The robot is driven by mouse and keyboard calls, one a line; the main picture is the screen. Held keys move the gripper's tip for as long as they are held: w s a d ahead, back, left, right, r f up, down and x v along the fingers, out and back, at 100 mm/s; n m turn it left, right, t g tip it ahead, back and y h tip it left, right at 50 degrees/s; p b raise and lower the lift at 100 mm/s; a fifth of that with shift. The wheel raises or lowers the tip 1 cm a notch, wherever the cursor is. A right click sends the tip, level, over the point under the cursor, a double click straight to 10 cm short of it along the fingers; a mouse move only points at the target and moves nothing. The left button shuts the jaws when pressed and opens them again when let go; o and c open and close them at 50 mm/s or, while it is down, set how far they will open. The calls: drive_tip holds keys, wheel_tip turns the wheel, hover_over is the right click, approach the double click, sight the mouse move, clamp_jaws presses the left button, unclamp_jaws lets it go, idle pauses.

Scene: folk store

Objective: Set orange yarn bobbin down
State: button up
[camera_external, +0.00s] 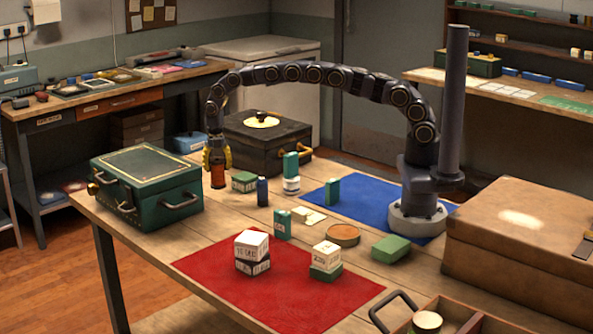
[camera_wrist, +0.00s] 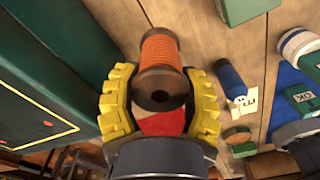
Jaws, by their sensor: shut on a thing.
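The orange yarn bobbin (camera_external: 217,175) is upright between the yellow fingers of my gripper (camera_external: 217,158), which is shut on its upper part. Its lower end is at or very close to the wooden table top; I cannot tell whether it touches. In the wrist view the bobbin (camera_wrist: 160,50) shows orange thread and a dark brown end with a hole, with the ribbed yellow fingers of my gripper (camera_wrist: 160,95) on both sides.
A green chest (camera_external: 146,190) stands left of the bobbin, and a black box (camera_external: 262,140) behind it to the right. A green-and-white block (camera_external: 244,182) and a blue bottle (camera_external: 262,191) are close on the right. Bare wood (camera_external: 190,235) lies in front.

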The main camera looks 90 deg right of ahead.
sight(214, 183)
drive_tip(key=shift+w+d+f, duration=0.2)
drive_tip(key=shift+w+f, duration=0.4)
drive_tip(key=shift+f, duration=1.65)
drive_tip(key=shift+f, duration=0.15)
drive_tip(key=o, duration=1.2)
drive_tip(key=shift+c, duration=0.2)
wheel_tip(214, 183, up, 12)
drive_tip(key=shift+r, duration=0.25)
